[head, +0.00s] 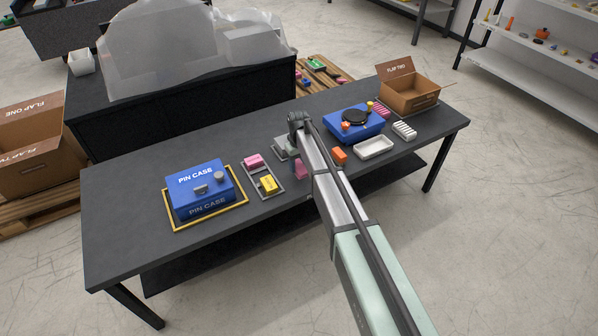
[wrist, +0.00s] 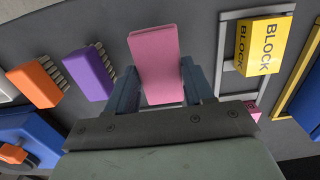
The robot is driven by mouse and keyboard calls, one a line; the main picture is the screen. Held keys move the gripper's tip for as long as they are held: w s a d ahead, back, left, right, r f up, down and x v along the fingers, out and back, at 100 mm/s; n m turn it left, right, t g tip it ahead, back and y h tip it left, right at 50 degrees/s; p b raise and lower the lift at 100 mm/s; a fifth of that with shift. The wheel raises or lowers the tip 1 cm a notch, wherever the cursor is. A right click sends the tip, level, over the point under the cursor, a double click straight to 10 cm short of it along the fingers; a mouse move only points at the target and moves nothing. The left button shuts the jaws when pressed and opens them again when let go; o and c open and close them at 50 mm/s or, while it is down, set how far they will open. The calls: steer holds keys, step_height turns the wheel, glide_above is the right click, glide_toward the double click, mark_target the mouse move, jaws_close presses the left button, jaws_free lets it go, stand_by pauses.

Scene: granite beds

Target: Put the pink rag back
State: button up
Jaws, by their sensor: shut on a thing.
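The pink rag (wrist: 155,62) looks like a plain, folded pink slab. In the wrist view it stands between the two fingers of my gripper (wrist: 164,88), which is shut on it. In the head view, my arm hides most of the gripper (head: 301,157), and part of the pink rag (head: 301,170) shows just below it, over the middle of the dark table. Whether it touches the table is unclear.
Left of my gripper, a grey two-part tray (head: 275,194) holds a yellow block (head: 269,184) and another pink item (head: 253,160). A blue pin case (head: 200,190) stands farther left. Orange (wrist: 36,83) and purple (wrist: 89,74) brushes lie nearby.

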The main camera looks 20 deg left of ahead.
mark_target(299, 166)
steer(key=shift+f, duration=1.9)
steer(key=shift+f, duration=0.1)
steer(key=o, duration=0.9)
steer(key=shift+o, duration=0.2)
step_height(299, 166, up, 12)
steer(key=shift+r, duration=0.1)
